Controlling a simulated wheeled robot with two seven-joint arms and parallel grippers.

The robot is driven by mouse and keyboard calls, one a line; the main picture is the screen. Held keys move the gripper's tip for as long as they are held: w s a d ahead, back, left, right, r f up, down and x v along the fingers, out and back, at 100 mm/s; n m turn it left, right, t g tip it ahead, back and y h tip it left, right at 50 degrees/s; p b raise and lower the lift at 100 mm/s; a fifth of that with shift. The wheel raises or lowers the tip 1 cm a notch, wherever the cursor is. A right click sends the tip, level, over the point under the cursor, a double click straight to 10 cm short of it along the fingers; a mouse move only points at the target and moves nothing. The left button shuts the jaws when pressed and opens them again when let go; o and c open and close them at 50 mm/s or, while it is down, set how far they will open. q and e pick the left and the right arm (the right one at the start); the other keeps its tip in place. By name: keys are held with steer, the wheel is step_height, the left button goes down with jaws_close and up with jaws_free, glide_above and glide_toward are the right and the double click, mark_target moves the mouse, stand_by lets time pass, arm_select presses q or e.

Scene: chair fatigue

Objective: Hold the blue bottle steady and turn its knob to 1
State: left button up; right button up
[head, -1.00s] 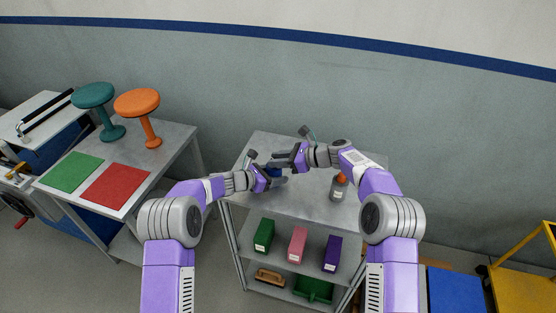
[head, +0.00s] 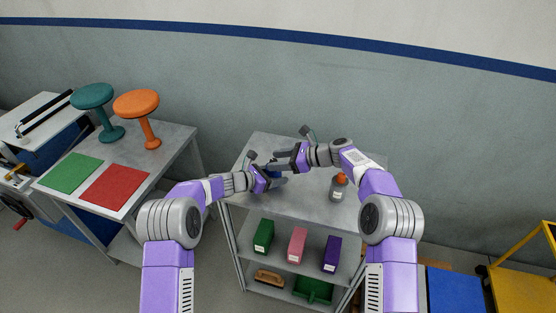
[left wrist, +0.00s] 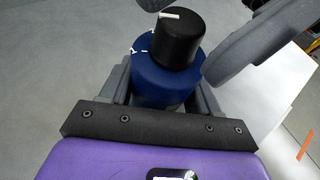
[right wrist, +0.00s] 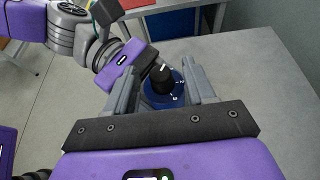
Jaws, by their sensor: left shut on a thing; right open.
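The blue bottle (left wrist: 158,82) stands between the fingers of my left gripper (left wrist: 165,100), which is shut on its body. Its black knob (left wrist: 178,40) has a white pointer line on top. White marks show on the blue top around the knob, too small to read. In the right wrist view, the knob (right wrist: 161,80) and blue top (right wrist: 179,97) lie between the fingertips of my open right gripper (right wrist: 160,75). I cannot tell whether a finger touches the knob. In the head view, the grippers (head: 278,180) (head: 283,162) mostly hide the bottle.
A grey bottle with an orange top (head: 338,189) stands on the same grey cart top (head: 300,205), right of my grippers. Green, pink and purple boxes (head: 297,244) sit on the shelf below. A table with two stools (head: 137,105) and coloured mats (head: 115,186) is at left.

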steer(key=v, duration=1.1)
steer(key=shift+d, duration=0.35)
steer(key=shift+s+r, duration=0.1)
arm_select(q)
steer(key=o, duration=1.5)
